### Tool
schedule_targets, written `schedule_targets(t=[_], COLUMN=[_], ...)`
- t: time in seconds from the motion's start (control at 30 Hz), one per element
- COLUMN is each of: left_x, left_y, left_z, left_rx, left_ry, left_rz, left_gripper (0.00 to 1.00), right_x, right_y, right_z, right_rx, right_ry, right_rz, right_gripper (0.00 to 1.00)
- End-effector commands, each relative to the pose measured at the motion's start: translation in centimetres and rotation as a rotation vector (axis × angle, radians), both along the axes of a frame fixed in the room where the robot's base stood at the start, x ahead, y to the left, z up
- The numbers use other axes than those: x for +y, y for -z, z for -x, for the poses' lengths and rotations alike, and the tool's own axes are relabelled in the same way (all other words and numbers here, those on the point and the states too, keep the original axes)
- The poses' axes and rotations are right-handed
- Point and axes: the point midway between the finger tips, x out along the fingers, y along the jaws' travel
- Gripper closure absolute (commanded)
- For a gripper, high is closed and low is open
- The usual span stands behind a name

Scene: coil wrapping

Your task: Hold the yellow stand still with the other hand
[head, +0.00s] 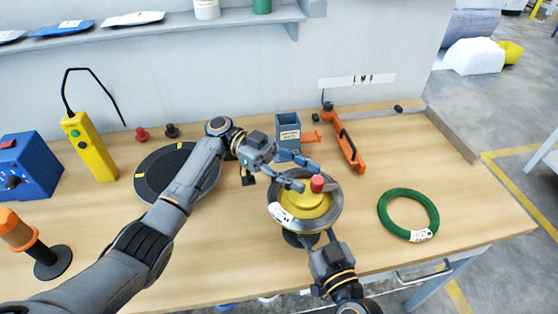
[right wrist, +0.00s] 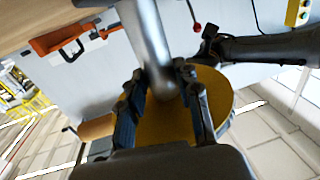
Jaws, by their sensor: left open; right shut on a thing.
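The yellow stand (head: 303,200) is near the front of the workbench, with a red knob (head: 317,183) on top and a grey coil with a white label (head: 281,213) around it. My left gripper (head: 304,171) is open above the stand's back left side, with its fingers near the red knob; I cannot tell if they touch it. My right gripper (head: 319,240) is at the stand's front, low down. The right wrist view shows its fingers (right wrist: 163,84) closed on the grey post under the yellow disc (right wrist: 216,92). The head view hides that grip.
A green coil (head: 433,213) lies on the right. Behind the stand are a blue-grey bin (head: 288,129) and an orange tool (head: 349,145). A black turntable (head: 150,174) lies left, under my left arm. A yellow pendant (head: 90,148) stands farther left. The bench's right end is mostly clear.

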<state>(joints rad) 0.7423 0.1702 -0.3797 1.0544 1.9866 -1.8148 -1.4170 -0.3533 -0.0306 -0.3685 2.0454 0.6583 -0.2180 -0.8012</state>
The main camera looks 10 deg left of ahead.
Motion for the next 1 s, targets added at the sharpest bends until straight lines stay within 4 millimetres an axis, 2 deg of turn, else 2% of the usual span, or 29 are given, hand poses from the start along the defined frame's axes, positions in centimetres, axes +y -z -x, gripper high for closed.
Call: schedule_targets(t=[0.1, 0.2, 0.4, 0.6, 0.93, 0.97, 1.0], left_x=[2.6, 4.4, 6.4, 7.1, 7.1, 7.1, 7.1], left_y=[0.0, 0.0, 0.0, 0.0, 0.0, 0.0, 0.0], left_z=[-1.5, -2.4, -3.4, -3.7, -3.7, -3.7, -3.7], left_rx=[0.002, 0.002, 0.0, -0.001, 0.0, 0.0, 0.0], left_ry=[-0.005, -0.003, -0.001, 0.0, 0.0, 0.0, 0.0], left_rz=[-0.001, -0.001, -0.001, 0.0, -0.001, 0.0, -0.001], left_gripper=[0.53, 0.53, 0.53, 0.53, 0.53, 0.53, 0.53], right_x=[-0.1, -0.1, -0.1, -0.1, -0.1, -0.1, -0.1], right_y=[0.1, 0.1, 0.0, 0.0, 0.0, 0.0, 0.0], right_z=[0.0, 0.0, 0.0, 0.0, 0.0, 0.0, 0.0], right_rx=[0.0, 0.0, 0.0, 0.0, 0.0, 0.0, 0.0], right_ry=[0.001, 0.001, 0.001, 0.002, 0.002, 0.002, 0.002], right_rz=[0.001, 0.001, 0.001, 0.001, 0.001, 0.001, 0.001], right_gripper=[1.0, 1.0, 1.0, 1.0, 1.0, 0.63, 0.55])
